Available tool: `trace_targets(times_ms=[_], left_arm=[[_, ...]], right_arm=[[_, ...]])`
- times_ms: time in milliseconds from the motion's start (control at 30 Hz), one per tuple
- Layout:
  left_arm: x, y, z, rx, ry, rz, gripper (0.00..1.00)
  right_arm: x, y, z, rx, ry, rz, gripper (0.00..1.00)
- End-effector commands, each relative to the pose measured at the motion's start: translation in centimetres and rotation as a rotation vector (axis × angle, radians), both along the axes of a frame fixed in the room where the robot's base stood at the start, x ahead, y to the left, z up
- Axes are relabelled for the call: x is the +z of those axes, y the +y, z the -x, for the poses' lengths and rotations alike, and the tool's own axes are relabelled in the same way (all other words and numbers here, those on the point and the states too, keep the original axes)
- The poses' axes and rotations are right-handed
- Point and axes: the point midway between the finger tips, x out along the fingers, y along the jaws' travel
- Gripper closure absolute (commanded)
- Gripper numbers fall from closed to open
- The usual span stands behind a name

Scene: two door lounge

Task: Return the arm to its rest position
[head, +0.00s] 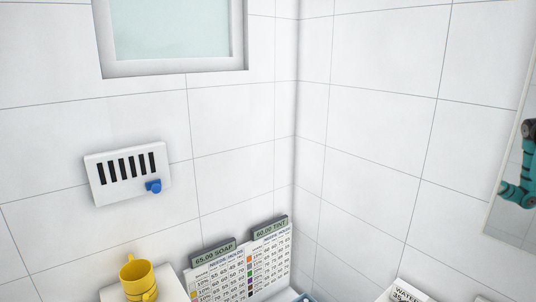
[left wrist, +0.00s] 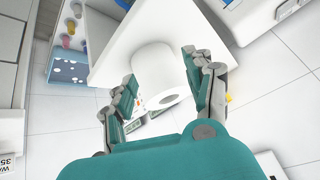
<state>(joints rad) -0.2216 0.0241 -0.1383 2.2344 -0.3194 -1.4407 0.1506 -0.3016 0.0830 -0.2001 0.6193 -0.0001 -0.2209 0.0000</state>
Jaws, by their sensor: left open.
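My left gripper (left wrist: 160,68) shows in the left wrist view with its teal and grey fingers spread apart. A white paper roll (left wrist: 155,72) lies in view between the fingers, with its round end and dark centre hole facing the camera. The fingers look apart from the roll, but the exact distance is hard to tell. In the head view neither gripper shows directly. A teal and dark arm part (head: 518,175) appears inside a framed panel at the right edge, perhaps a reflection of my arm.
In the head view, a yellow mug (head: 138,280) stands on a white ledge at the lower left. A slotted wall panel with a blue knob (head: 153,186) is above it. A printed chart (head: 243,269) stands near the corner. In the left wrist view, a blue dotted box (left wrist: 66,70) is at upper left.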

Motion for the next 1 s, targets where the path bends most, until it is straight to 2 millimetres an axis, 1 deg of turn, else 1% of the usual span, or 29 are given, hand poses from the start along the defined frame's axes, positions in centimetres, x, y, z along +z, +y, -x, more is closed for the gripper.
trace_targets(times_ms=[33,100,300,500,533,600,767,867,967,1000], left_arm=[[-0.8,-0.2,2.1,-0.028,0.042,0.016,0.47],[-1.5,-0.7,4.5,-0.065,0.094,0.039,0.47],[-2.6,-2.0,10.3,-0.162,0.213,0.097,0.47],[-2.8,-3.3,15.4,-0.254,0.314,0.153,0.47],[-3.1,-3.4,15.8,-0.264,0.324,0.157,0.47],[-5.2,-3.5,15.0,-0.258,0.326,0.156,0.47],[-9.3,-3.6,14.2,-0.258,0.338,0.156,0.47],[-12.2,-3.7,13.9,-0.258,0.349,0.157,0.47],[-15.5,-3.7,13.8,-0.258,0.361,0.158,0.47],[-17.0,-3.8,13.7,-0.258,0.366,0.158,0.47]], right_arm=[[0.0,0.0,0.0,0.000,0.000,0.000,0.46],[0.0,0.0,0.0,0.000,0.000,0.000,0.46],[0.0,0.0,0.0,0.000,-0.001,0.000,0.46],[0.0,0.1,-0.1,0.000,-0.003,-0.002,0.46],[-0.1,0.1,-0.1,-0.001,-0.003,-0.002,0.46],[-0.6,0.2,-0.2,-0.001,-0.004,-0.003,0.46],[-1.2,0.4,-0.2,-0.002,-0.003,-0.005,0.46],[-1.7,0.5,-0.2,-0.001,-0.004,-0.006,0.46],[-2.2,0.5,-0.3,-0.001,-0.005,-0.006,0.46],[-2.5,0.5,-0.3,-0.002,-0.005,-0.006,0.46]])
